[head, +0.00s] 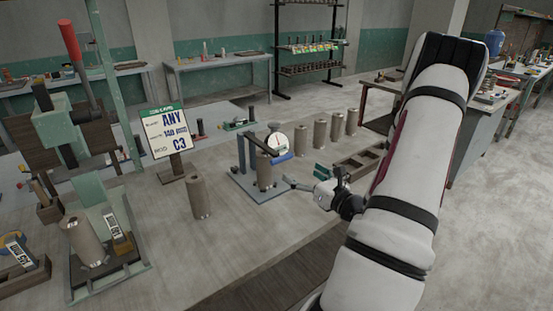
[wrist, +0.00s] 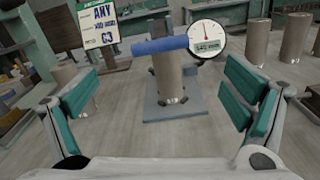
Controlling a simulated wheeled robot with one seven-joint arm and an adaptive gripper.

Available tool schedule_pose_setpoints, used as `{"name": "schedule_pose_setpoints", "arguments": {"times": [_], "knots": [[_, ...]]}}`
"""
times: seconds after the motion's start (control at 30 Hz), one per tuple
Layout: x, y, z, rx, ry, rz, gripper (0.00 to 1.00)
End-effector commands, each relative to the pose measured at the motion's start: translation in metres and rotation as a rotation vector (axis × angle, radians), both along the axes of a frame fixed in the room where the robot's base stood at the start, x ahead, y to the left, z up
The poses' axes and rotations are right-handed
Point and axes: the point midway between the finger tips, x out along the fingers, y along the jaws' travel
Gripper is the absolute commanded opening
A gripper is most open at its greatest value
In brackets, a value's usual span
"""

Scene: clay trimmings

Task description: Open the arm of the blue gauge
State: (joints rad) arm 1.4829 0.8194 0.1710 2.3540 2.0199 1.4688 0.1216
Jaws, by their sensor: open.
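The blue gauge stands on the bench in front of my gripper, its blue-grey base (head: 246,186) flat on the top. Its dial (head: 277,141) faces me, and its blue arm handle (head: 281,158) lies across a brown clay cylinder (head: 265,172) standing on the base. In the wrist view, the blue handle (wrist: 160,45) runs level across the cylinder's top (wrist: 170,76), with the dial (wrist: 208,40) at its right end. My gripper (head: 304,178) is open and empty, just right of the gauge; its green-padded fingers flank the gauge in the wrist view (wrist: 161,78), apart from it.
A brown cylinder (head: 199,197) stands left of the gauge, and several more (head: 320,135) stand behind it. A sign (head: 166,131) on a wooden foot stands behind left. A divided wooden tray (head: 358,164) lies right. A green press (head: 62,130) and fixture (head: 112,235) occupy the left.

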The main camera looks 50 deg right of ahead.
Motion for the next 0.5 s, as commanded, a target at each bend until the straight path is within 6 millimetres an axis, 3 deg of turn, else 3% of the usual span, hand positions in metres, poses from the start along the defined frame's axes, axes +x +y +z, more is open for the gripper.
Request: {"name": "schedule_pose_setpoints", "arguments": {"times": [0.3,0.5], "knots": [[0.062,-0.013,0.001,0.000,-0.002,0.005,0.94],[0.092,-0.021,0.001,-0.001,-0.001,0.004,0.94]]}}
